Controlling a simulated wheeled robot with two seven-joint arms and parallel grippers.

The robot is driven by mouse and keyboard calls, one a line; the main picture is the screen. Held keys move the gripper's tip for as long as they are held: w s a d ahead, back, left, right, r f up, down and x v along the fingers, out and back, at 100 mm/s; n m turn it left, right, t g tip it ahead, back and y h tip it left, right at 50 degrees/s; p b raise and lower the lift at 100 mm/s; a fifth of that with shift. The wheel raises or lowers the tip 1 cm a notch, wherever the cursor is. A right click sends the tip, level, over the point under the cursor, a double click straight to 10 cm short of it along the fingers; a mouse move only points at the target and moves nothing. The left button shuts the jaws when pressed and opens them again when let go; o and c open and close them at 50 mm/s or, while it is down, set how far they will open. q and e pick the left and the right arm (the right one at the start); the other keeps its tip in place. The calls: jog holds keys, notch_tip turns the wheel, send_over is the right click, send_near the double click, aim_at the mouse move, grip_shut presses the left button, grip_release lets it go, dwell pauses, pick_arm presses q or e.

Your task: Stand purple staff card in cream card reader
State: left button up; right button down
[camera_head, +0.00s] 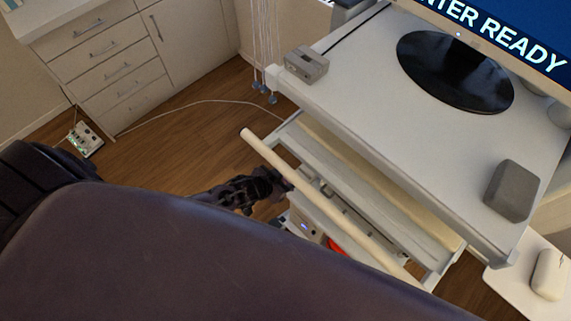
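I do not see a purple staff card. I cannot pick out a cream card reader for sure; a small grey box with a dark recess (306,63) sits at the cart top's left corner. A dark jointed gripper (276,184), seemingly my left, reaches in from the left, low beside the cart's pale handle bar (320,200). Its fingers are dark and partly hidden by the bar, so I cannot tell whether they are open or touching it. My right gripper is not in view.
A large dark purple surface (200,260) blocks the lower view. The white cart top (440,150) carries a monitor (510,35) on a black round base (455,72) and a grey block (512,190). A white mouse (549,274) lies at right. Drawers (110,60) stand at back left; a cable crosses the floor.

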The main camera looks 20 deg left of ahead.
pick_arm(q)
jog(key=w+b, duration=0.1)
jog(key=w, duration=0.1)
jog(key=b, duration=0.4)
send_over(302, 169)
jog(key=s, duration=0.3)
jog(key=shift+d+f, duration=0.45)
jog(key=shift+f, duration=0.05)
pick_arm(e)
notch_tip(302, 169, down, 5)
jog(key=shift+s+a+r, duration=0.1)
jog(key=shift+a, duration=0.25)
pick_arm(q)
jog(key=shift+s+p, duration=0.1)
jog(key=shift+p, duration=0.4)
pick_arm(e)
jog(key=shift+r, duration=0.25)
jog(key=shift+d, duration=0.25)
pick_arm(q)
jog(key=shift+f, duration=0.15)
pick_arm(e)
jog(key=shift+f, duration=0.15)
pick_arm(q)
jog(key=shift+f+b, duration=1.05)
jog(key=shift+f, duration=0.35)
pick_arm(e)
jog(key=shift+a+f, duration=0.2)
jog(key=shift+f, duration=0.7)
